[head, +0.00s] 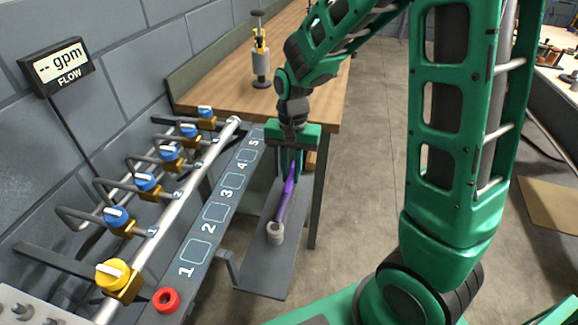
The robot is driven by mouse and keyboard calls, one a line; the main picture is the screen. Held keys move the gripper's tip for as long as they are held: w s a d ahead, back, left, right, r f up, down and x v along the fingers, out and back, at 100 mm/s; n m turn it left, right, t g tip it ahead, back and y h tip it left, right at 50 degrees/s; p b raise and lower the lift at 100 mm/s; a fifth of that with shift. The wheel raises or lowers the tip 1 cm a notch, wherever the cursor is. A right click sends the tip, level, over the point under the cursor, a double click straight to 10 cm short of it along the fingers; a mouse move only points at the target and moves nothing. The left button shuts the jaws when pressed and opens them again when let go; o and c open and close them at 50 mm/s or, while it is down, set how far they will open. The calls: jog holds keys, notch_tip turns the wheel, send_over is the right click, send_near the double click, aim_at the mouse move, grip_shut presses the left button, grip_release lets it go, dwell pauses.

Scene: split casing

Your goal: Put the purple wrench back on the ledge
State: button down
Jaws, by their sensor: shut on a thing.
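The purple wrench (286,199) is in the head view, just left of the middle. It is tilted, with its grey socket end (275,233) low and toward the front. My green gripper (290,172) is shut on the upper part of the purple shaft, and its fingers partly hide that end. The flat dark grey ledge (265,280) lies below, beside the numbered strip. The socket end appears over the ledge; I cannot tell whether it touches.
A grey strip (208,228) with numbered squares runs left of the ledge. A pipe (182,210) carries several blue valves and a yellow valve (113,274). A wooden bench (225,92) stands behind.

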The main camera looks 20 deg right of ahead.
jog(key=shift+f, duration=2.35)
jog(key=c, duration=1.6)
grip_release()
jog(key=r, duration=1)
jog(key=shift+w+d+r, duration=0.15)
jog(key=shift+w+r, duration=0.05)
jog(key=shift+r, duration=0.15)
